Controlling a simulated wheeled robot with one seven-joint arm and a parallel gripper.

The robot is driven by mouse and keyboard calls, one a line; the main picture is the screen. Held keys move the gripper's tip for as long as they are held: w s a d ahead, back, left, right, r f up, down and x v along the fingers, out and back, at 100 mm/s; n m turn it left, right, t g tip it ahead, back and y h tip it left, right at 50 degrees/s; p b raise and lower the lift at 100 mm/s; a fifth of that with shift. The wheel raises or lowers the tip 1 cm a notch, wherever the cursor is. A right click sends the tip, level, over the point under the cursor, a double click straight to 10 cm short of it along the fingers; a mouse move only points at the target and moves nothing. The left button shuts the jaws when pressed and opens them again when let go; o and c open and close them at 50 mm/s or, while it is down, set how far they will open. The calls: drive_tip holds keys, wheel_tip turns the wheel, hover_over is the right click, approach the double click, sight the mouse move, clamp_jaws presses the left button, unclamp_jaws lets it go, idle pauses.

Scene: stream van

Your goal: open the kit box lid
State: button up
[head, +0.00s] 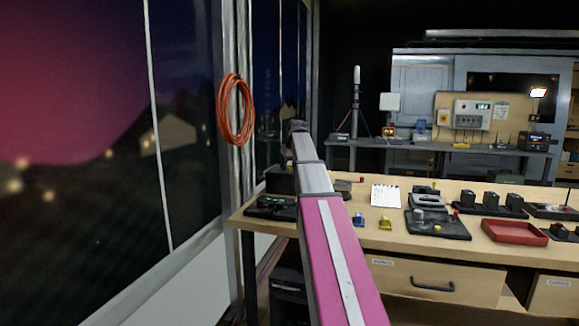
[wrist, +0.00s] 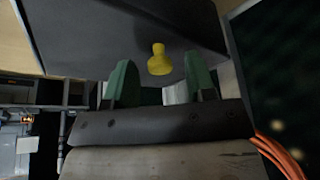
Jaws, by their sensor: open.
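A dark grey flat surface (wrist: 100,35), which looks like the kit box lid, fills the upper part of the wrist view. A yellow knob (wrist: 158,62) stands on it. My gripper (wrist: 158,68) has two green fingers spread apart, with the knob between them in the picture. Neither finger visibly touches the knob; I cannot tell the gap in depth. In the head view, a dark box (head: 280,180) at the bench's left end is partly hidden behind my arm, and I cannot make out my gripper's fingers there.
The wooden bench (head: 400,250) holds a black tray (head: 270,207), a notepad (head: 385,195), a red tray (head: 514,231) and small blue and yellow pieces. An orange cable coil (head: 236,108) hangs by the window at left. A grey counter with equipment stands behind.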

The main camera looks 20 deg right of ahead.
clamp_jaws()
drive_tip(key=w+d, duration=0.2)
drive_tip(key=w, duration=0.1)
drive_tip(key=w+d, duration=0.2)
drive_tip(key=w, duration=0.2)
drive_tip(key=w+d, duration=0.3)
drive_tip(key=shift+w, duration=0.2)
unclamp_jaws()
drive_tip(key=shift+s, duration=0.1)
drive_tip(key=v, duration=1)
drive_tip(key=shift+r, duration=0.4)
